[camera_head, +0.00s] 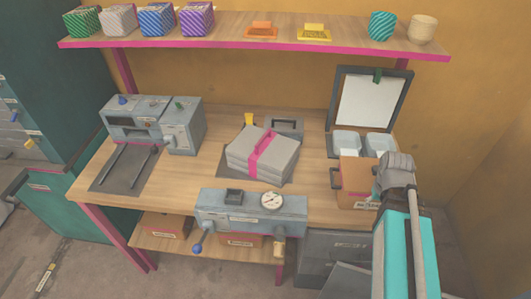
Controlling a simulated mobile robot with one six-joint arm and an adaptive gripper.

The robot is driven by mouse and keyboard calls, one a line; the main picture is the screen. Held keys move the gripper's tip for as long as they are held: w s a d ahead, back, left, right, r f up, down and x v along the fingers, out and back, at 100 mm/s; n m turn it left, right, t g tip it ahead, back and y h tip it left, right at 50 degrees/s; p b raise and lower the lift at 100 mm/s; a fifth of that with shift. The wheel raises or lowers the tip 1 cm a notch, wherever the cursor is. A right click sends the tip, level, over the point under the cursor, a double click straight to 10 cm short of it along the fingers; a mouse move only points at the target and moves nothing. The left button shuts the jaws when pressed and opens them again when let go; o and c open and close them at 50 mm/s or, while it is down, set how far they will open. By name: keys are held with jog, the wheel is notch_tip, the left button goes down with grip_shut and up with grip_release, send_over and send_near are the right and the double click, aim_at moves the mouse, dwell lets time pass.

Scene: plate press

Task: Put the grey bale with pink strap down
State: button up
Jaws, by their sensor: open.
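The grey bale (245,150) with a pink strap (263,148) lies on the wooden bench, slightly turned, on a dark grey pad (227,177). The strap stands up as a loop on top. My gripper (394,166) is at the right, above the right end of the bench and well apart from the bale. It is open, and nothing shows in it. Its fingers are small and hard to make out.
The grey press (172,125) stands at the bench's left. A gauge unit (250,207) is at the front edge. A brown box (355,180) and white trays (347,141) stand right. A shelf (230,37) with patterned blocks hangs above. Bare wood (208,168) lies left of the bale.

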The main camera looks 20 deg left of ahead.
jog(key=w+a+r+n+p, duration=0.2)
jog(key=a, duration=0.1)
jog(key=w+a+r+n+p, duration=0.2)
jog(key=n, duration=0.1)
jog(key=w+a+r+n+t+p, duration=0.1)
jog(key=w+a+r+n+p, duration=0.1)
jog(key=a+n, duration=0.1)
jog(key=shift+w+a+r+h, duration=0.2)
jog(key=shift+a+r+h, duration=0.1)
jog(key=shift+a+r, duration=0.1)
jog(key=w+a+r+n+t+p, duration=0.1)
jog(key=a+r+n+p, duration=0.1)
jog(key=a+n, duration=0.6)
jog(key=w+a+r+n+t+p, duration=0.1)
jog(key=w+a+r+n+p, duration=0.1)
jog(key=a+n, duration=0.6)
jog(key=w+a+r+n+t+p, duration=0.1)
jog(key=a+r+n+p, duration=0.2)
jog(key=a+n, duration=0.5)
jog(key=a+r, duration=0.1)
jog(key=a, duration=0.9)
jog(key=shift+w+a+r, duration=0.15)
jog(key=shift+w+r, duration=0.1)
jog(key=shift+r, duration=0.1)
jog(key=shift+f, duration=0.1)
jog(key=b+x, duration=0.7)
jog(key=x, duration=0.1)
jog(key=shift+w+f+b, duration=0.15)
jog(key=shift+f+b, duration=0.05)
jog(key=shift+b, duration=0.15)
